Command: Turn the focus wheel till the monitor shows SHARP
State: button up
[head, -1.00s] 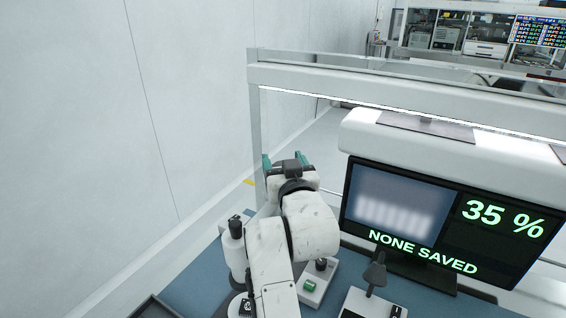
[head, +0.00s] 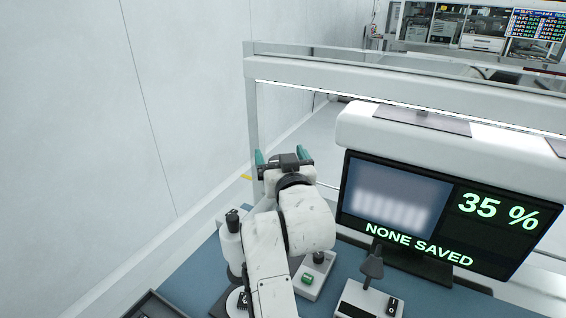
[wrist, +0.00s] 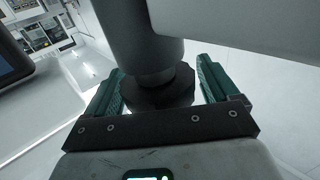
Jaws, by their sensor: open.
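The monitor (head: 448,215) stands at the right in the head view. It reads 35 % and NONE SAVED beside a blurred picture of pale bars. My gripper (head: 284,160) is raised left of the monitor, with its teal fingers apart. In the wrist view my gripper (wrist: 160,92) is open, with a finger on either side of a dark faceted knob (wrist: 158,93) at the end of a grey cylinder (wrist: 155,40). The knob may be the focus wheel. I cannot tell whether the fingers touch it. The head view does not clearly show this knob.
A white upright cylinder with a black top (head: 231,243) stands left of my arm. A small box with a green button (head: 308,279) and another box with a black switch (head: 372,300) are on the blue bench top (head: 205,272). A white frame (head: 400,92) spans behind.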

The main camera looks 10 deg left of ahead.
jog(key=p+v, duration=0.2)
jog(key=v, duration=0.8)
jog(key=shift+s, duration=0.35)
jog(key=shift+d, duration=0.1)
